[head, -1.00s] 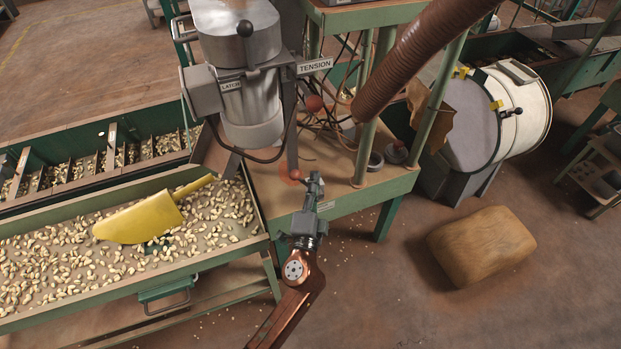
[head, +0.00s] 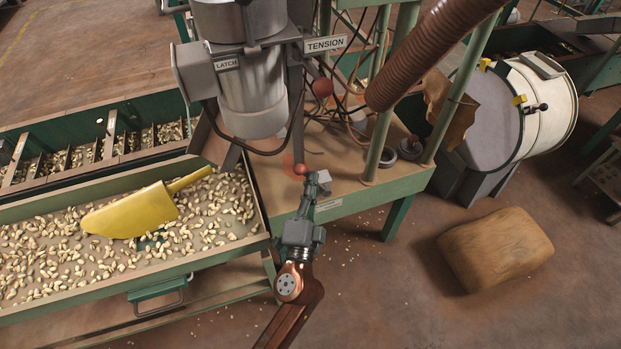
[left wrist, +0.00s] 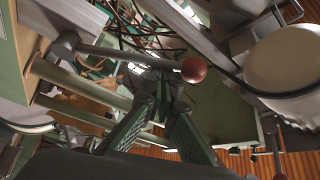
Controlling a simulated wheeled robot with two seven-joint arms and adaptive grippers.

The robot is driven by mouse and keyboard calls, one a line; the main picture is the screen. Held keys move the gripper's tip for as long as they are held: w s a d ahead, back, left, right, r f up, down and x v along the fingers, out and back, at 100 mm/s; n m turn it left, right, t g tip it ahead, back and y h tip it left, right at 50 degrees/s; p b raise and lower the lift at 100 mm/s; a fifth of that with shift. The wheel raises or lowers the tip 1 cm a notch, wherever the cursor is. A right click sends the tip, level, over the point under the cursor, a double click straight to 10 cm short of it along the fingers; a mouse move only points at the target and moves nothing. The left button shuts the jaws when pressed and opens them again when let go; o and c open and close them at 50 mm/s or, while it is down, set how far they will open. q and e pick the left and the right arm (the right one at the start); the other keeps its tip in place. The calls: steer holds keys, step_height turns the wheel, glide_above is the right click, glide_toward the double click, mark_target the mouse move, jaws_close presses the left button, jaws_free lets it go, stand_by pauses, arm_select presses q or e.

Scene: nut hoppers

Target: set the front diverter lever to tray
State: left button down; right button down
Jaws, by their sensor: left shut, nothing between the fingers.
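A lever with a grey bar and a red ball knob (head: 300,169) hangs at the front of the hopper stand, and seems to be the front diverter lever. My left gripper (head: 317,181) is shut and empty, just right of and slightly below the knob in the head view. In the left wrist view the closed fingers (left wrist: 160,80) point up beside the lever's rod, left of the red knob (left wrist: 194,69). I cannot tell whether they touch it. The tray (head: 262,222) of pale nuts with a yellow scoop (head: 133,213) is at left. My right gripper is out of view.
A steel hopper (head: 250,95) carries a LATCH label and stands beside a TENSION sign (head: 325,44). A second red ball (head: 323,87) is above the lever. Loose cables hang behind. A sack (head: 495,248) lies on the floor at right.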

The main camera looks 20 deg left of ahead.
arm_select(q)
steer(key=shift+a+f, duration=0.15)
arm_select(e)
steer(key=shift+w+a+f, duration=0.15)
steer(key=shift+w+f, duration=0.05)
arm_select(q)
steer(key=shift+s+a, duration=0.1)
